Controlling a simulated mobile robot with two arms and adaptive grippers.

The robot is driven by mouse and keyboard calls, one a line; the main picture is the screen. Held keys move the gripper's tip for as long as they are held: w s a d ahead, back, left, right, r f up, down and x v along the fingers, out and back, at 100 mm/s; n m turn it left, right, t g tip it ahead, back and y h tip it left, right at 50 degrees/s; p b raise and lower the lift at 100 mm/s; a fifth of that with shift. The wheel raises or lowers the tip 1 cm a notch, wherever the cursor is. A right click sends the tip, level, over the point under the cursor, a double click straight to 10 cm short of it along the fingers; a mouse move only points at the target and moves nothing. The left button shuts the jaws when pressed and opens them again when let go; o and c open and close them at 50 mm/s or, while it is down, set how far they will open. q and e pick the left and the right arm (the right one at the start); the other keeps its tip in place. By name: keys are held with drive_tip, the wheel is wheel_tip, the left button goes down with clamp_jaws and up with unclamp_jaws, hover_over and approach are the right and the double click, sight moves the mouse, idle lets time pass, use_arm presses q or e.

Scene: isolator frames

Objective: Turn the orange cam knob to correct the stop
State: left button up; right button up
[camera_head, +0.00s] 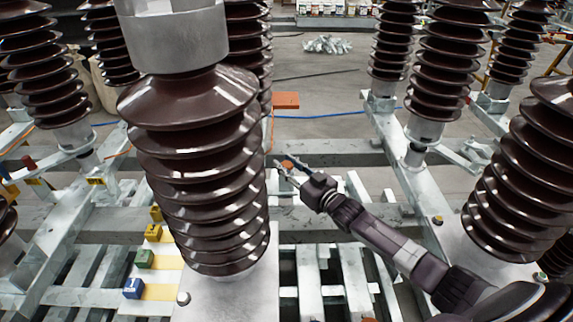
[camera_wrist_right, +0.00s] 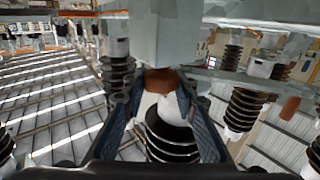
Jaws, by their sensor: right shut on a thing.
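The orange cam knob (camera_head: 288,164) is a small orange piece at the middle of the head view, beside a grey steel beam. In the right wrist view the orange knob (camera_wrist_right: 160,80) sits between the fingertips, under a pale grey metal block (camera_wrist_right: 170,35). My right gripper (camera_head: 283,170) reaches in from the lower right and is shut on the knob. In the wrist view its two dark fingers (camera_wrist_right: 158,100) close in from both sides. The fingertips partly hide the knob, and its turn angle cannot be read. My left gripper is not in view.
A large brown ribbed insulator (camera_head: 200,150) stands just left of my right gripper. Another insulator (camera_head: 530,170) stands at the right. Steel beams (camera_head: 330,152) run across behind. Blue, green and yellow blocks, one blue (camera_head: 133,288), sit at lower left. An orange plate (camera_head: 286,100) is farther back.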

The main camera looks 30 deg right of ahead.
drive_tip(key=shift+a+r+m+h+p, duration=0.1)
drive_tip(key=shift+a+m+h+p, duration=0.05)
drive_tip(key=shift+m+h+p, duration=1.25)
drive_tip(key=shift+h+p, duration=0.4)
drive_tip(key=shift+h, duration=0.4)
drive_tip(key=shift+m+h+p, duration=0.4)
drive_tip(key=shift+m+h, duration=0.4)
drive_tip(key=shift+h, duration=0.3)
drive_tip(key=shift+f+m+h, duration=0.2)
drive_tip(key=shift+m+h, duration=0.4)
drive_tip(key=shift+h, duration=0.4)
drive_tip(key=shift+g+h, duration=0.3)
drive_tip(key=o, duration=1.2)
drive_tip(key=shift+d+n+y, duration=0.25)
drive_tip(key=shift+n+y, duration=0.15)
drive_tip(key=shift+y, duration=0.3)
drive_tip(key=shift+n+t+y, duration=0.4)
drive_tip(key=shift+n+y, duration=0.1)
drive_tip(key=shift+y, duration=0.4)
